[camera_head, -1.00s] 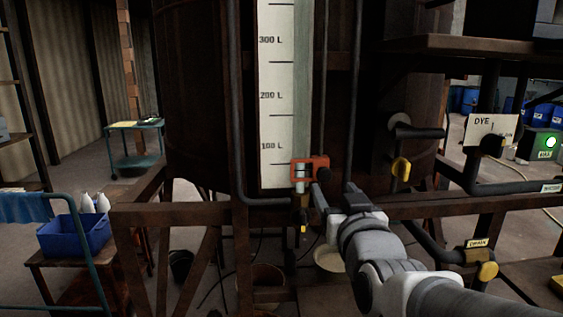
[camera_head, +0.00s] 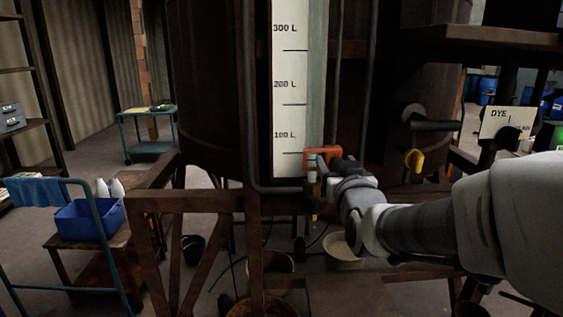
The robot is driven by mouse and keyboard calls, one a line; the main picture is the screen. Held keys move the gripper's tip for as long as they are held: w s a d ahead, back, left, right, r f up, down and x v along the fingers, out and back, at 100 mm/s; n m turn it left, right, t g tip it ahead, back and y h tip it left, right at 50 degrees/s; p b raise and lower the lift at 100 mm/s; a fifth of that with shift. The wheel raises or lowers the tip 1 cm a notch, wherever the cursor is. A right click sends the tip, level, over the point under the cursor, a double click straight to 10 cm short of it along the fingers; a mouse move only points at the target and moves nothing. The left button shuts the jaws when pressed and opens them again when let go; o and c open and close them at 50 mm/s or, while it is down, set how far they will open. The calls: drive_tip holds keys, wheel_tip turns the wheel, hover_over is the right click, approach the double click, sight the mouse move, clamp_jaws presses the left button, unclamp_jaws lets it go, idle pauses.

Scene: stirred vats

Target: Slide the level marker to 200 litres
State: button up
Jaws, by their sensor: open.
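The orange level marker (camera_head: 310,154) sits low on the white gauge board (camera_head: 288,70), beside the lowest visible tick and just below the "100 L" lettering. The "200 L" lettering (camera_head: 285,85) and the "300 L" lettering are higher on the board. My gripper (camera_head: 327,163) is open at the marker's lower right and covers part of it. The fingertips are small and dark, so I cannot tell whether they touch the marker or stand around it.
A dark vat (camera_head: 208,90) stands behind the gauge, with vertical pipes on both sides of the board. A wooden rail (camera_head: 185,203) runs below. A yellow-handled valve (camera_head: 414,160) and a DYE sign (camera_head: 507,122) are to the right.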

clamp_jaws()
idle(1.4)
